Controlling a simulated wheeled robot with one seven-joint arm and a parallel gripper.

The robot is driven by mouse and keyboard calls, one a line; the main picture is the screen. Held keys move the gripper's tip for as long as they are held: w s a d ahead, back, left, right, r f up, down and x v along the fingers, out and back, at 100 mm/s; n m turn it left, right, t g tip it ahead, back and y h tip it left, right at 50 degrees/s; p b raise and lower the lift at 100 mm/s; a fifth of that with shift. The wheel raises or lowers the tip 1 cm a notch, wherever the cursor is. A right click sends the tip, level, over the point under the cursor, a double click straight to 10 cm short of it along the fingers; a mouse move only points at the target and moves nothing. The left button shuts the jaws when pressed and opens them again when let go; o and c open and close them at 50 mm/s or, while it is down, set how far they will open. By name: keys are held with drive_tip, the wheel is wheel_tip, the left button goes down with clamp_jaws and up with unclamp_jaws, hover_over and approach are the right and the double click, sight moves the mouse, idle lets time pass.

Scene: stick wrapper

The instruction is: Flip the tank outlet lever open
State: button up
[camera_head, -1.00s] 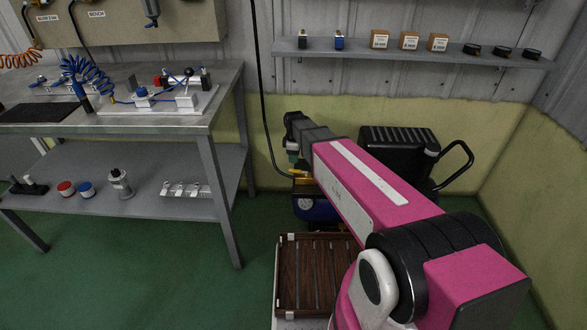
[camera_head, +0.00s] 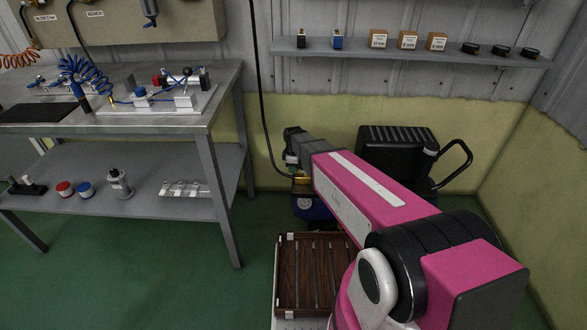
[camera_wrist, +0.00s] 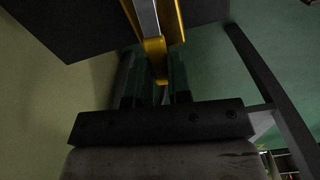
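The blue tank (camera_head: 312,208) stands on the floor behind my arm, mostly hidden by it. A small yellow brass-coloured part (camera_head: 303,184) shows just above the tank, below my wrist. In the wrist view a yellow piece (camera_wrist: 155,48) with a grey bar (camera_wrist: 146,16) reaches down from the top edge into the space between my fingers. I cannot tell for certain that it is the outlet lever. My gripper (camera_wrist: 155,78) has its two dark fingers apart, one on each side of the yellow piece, with gaps visible. Its fingertips are hidden in the head view.
A black finned machine (camera_head: 396,150) with a curved handle stands right of my wrist. A brown slatted crate (camera_head: 284,275) is in front. A metal workbench (camera_head: 205,128) stands left, and a wall shelf (camera_head: 400,50) is above. Green floor is free between.

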drive_tip(key=shift+s+n, duration=0.4)
drive_tip(key=shift+n, duration=0.4)
clamp_jaws()
drive_tip(key=o, duration=0.8)
unclamp_jaws()
drive_tip(key=shift+r, duration=0.1)
wheel_tip(320, 180, up, 11)
drive_tip(key=shift+f, duration=0.2)
drive_tip(key=s+d+m, duration=1.7)
drive_tip(key=s+d, duration=0.1)
drive_tip(key=d, duration=0.1)
drive_tip(key=shift+r+m, duration=0.2)
drive_tip(key=shift+m, duration=0.2)
